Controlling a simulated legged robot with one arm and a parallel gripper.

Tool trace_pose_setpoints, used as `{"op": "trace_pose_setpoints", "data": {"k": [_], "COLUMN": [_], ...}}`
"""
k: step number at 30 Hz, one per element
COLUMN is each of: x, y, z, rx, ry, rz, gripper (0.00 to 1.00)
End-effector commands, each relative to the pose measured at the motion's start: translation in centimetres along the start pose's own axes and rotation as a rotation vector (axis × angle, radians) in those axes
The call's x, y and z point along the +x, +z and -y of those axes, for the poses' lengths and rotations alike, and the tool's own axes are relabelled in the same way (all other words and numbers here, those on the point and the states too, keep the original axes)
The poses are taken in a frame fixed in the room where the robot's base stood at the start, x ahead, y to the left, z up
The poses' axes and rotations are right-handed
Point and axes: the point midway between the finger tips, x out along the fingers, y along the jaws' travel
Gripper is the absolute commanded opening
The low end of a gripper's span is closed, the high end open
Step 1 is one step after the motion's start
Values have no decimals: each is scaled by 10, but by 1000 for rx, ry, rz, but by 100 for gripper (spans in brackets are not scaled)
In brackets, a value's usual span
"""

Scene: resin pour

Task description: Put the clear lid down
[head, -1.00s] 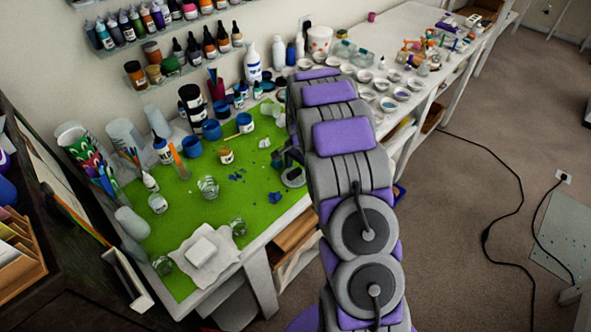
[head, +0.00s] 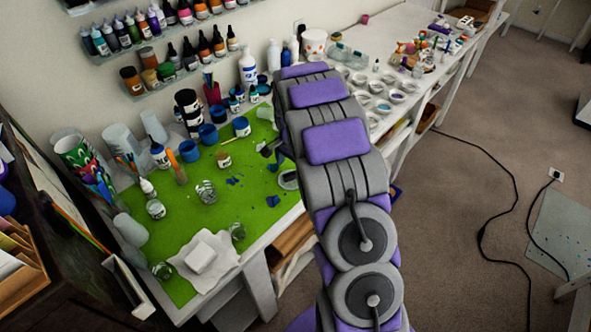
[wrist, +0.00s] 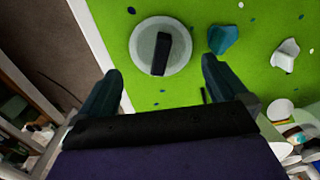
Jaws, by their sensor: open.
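The clear lid (wrist: 142,47) is a pale, see-through disc with a dark bar handle. It lies on the green mat (wrist: 258,78), near the mat's white edge, in the wrist view. In the head view the lid (head: 288,180) shows beside my arm, which partly covers it. My gripper (wrist: 162,78) is open, with its two dark fingers apart and nothing between them. The lid lies beyond the fingertips, clear of them. In the head view my gripper (head: 268,151) is a small dark shape just above the lid in the picture.
Blue chips (head: 233,181) lie scattered on the mat. Glass jars (head: 206,191) and a white block (head: 201,257) on a cloth stand to the left. Blue cups (head: 208,133) and bottles line the back. A teal piece (wrist: 223,39) lies close to the lid in the wrist view.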

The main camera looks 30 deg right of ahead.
Motion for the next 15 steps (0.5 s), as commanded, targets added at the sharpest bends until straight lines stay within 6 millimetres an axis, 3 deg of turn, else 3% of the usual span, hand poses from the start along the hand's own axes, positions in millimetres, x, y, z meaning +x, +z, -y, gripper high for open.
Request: {"op": "trace_pose_setpoints", "data": {"k": [3, 9, 15], "x": [-28, -65, -80], "y": [0, -8, -11], "z": [1, -2, -3], "rx": [-1, 0, 0], "ry": [-3, -5, -4], "rz": [-3, 6, 9], "gripper": [100, 100, 100]}}
